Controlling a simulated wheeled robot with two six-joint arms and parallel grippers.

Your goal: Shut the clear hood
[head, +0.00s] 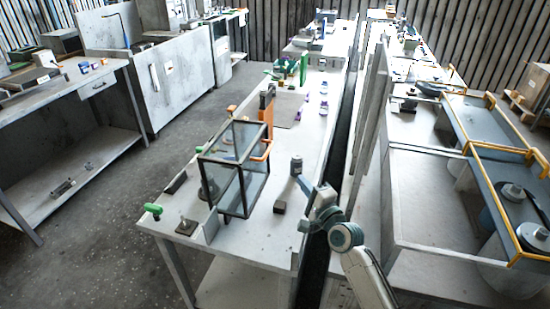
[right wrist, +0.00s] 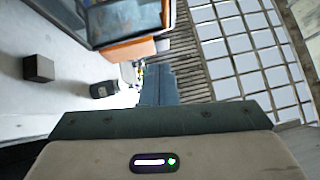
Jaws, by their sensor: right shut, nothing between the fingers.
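The clear hood (head: 236,168) is a dark-framed, see-through box at the near end of the middle bench. Orange parts (head: 267,105) stand at its far side. Its frame looks tilted, and I cannot tell how far open it is. In the right wrist view part of the hood (right wrist: 125,18) shows at the top, with an orange edge below it. My right gripper (head: 303,182) is shut and empty, to the right of the hood and apart from it; its fingers (right wrist: 160,85) show in the right wrist view. My left gripper is not in view.
A dark block (head: 279,207) and a grey cylindrical piece (head: 296,165) are on the bench right of the hood. A green-handled tool (head: 153,210) and a dark plate (head: 187,227) lie at the near left. A gap runs along the bench's right edge.

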